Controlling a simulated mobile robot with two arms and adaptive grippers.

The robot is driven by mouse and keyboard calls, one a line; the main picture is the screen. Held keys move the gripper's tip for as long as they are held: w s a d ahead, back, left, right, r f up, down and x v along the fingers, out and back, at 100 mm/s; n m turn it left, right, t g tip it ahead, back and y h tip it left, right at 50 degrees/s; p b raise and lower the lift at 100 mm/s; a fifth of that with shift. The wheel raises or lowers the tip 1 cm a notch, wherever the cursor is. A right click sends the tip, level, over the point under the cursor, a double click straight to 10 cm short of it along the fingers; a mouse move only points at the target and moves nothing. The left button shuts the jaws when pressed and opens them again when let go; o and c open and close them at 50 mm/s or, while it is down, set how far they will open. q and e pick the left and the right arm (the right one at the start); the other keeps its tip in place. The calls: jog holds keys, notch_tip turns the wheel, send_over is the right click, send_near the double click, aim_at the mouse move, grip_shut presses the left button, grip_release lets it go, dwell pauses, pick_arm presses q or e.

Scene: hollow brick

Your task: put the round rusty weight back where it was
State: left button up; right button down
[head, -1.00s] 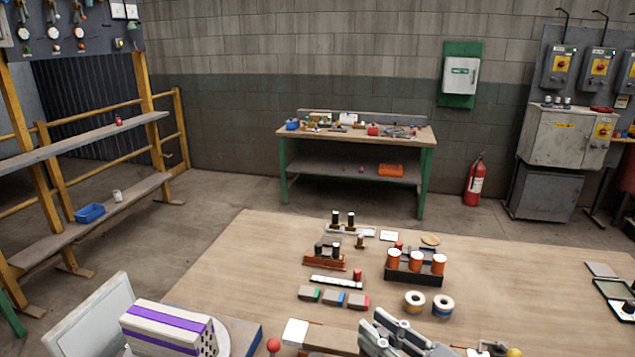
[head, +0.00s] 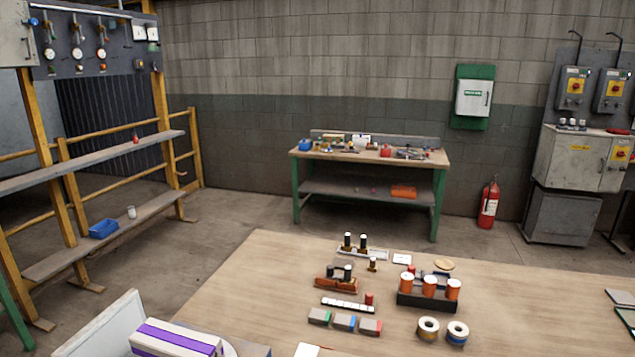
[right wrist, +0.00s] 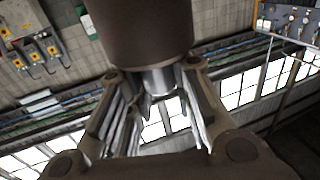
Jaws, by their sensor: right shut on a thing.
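In the right wrist view my right gripper (right wrist: 158,80) is shut on the round rusty weight (right wrist: 138,32). The weight is a dark brown cylinder with a narrower silver neck, and the neck sits between the fingers. Its wide body is beyond the fingertips and cut off by the top of the picture. The wall and windows behind it are tilted in this view, and no table surface shows under the weight. Neither gripper shows in the head view, so the weight is not seen there.
A green-legged workbench (head: 368,158) stands by the wall.

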jog(key=s+f, duration=0.2)
jog(key=s, duration=0.5)
jog(key=shift+s+f, duration=0.25)
jog(key=shift+s, duration=0.15)
jog(key=shift+d, duration=0.1)
